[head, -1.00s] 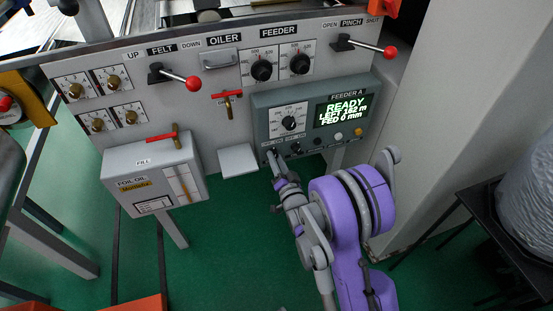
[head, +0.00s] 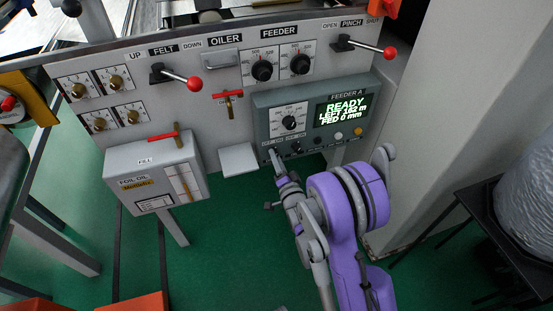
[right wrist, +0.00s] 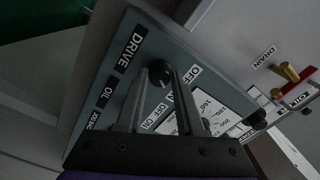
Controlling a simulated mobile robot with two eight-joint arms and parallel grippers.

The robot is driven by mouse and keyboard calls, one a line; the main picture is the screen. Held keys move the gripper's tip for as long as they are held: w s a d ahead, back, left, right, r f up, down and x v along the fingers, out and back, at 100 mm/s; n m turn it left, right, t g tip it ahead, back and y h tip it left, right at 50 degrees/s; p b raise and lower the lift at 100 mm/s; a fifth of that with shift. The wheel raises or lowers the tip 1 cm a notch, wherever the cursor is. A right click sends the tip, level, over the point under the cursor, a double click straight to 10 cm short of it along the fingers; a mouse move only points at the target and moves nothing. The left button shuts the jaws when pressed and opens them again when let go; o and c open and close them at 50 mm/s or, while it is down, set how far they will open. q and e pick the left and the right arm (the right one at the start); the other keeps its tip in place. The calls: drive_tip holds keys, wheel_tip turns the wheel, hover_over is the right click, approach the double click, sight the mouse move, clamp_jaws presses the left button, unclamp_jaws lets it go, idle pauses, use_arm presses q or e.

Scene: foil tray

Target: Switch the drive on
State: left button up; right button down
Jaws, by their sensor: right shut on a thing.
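The grey-green feeder panel (head: 262,118) is on the front of the machine. Its lit screen (head: 341,110) reads READY, LEFT 162 m, FED 0 mm. The right wrist view shows a DRIVE label (right wrist: 123,52) and a black rotary knob (right wrist: 159,72) beside it, with OFF and ON lettering near. My right gripper (right wrist: 161,80) has its fingers on either side of this knob, shut on it. In the head view my right gripper (head: 274,157) is at the panel's lower left corner and hides the knob there. My left gripper is out of view.
A grey shelf (head: 238,160) juts out just left of the panel. The foil oil box (head: 125,160) with a red-handled valve is further left. Red-knobbed levers (head: 388,53) stick out above. A pale column (head: 440,110) stands at the right.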

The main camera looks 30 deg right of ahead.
drive_tip(key=c, duration=0.5)
unclamp_jaws()
drive_tip(key=shift+b+v, duration=2.35)
drive_tip(key=shift+v, duration=3.1)
drive_tip(key=shift+a, duration=0.1)
